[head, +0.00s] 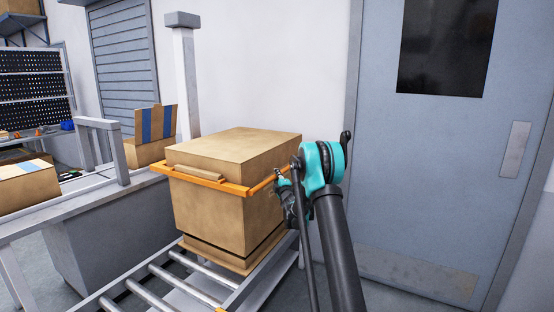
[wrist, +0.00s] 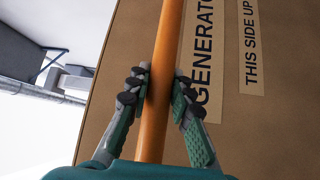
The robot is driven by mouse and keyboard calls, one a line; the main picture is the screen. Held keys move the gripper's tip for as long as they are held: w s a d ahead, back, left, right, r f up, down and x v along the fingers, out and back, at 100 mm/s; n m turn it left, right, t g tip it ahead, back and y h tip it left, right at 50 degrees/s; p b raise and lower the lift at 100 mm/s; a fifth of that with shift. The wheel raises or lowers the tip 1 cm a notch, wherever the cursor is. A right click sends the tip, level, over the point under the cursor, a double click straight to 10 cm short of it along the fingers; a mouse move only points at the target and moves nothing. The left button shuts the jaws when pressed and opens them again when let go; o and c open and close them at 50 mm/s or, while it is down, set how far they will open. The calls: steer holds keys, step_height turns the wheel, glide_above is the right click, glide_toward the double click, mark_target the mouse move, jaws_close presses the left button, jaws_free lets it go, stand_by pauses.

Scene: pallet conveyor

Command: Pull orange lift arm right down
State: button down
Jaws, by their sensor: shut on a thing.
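The orange lift arm (head: 215,184) runs as a bar around the upper part of a large cardboard box (head: 215,215) in the head view. In the wrist view the orange bar (wrist: 160,75) runs lengthwise between my fingers. My gripper (wrist: 155,92) has a finger on each side of the bar and is shut on it. In the head view my gripper (head: 281,186) is at the right side of the box, partly hidden behind my arm. The bar's right end is hidden there too.
The box stands on a roller conveyor (head: 160,290). A grey post (head: 184,80) rises behind it. A grey door (head: 430,180) is at the right. Another open carton (head: 154,132) and a grey bench (head: 95,235) are at the left.

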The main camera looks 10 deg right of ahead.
step_height(320, 180, down, 14)
steer(key=shift+r, duration=0.2)
steer(key=shift+s, duration=0.1)
steer(key=c, duration=1.6)
jaws_free()
steer(key=shift+f, duration=0.2)
steer(key=shift+o, duration=1.4)
steer(key=shift+r, duration=0.15)
steer(key=s+d+f, duration=0.1)
steer(key=s, duration=0.6)
steer(key=shift+s, duration=0.1)
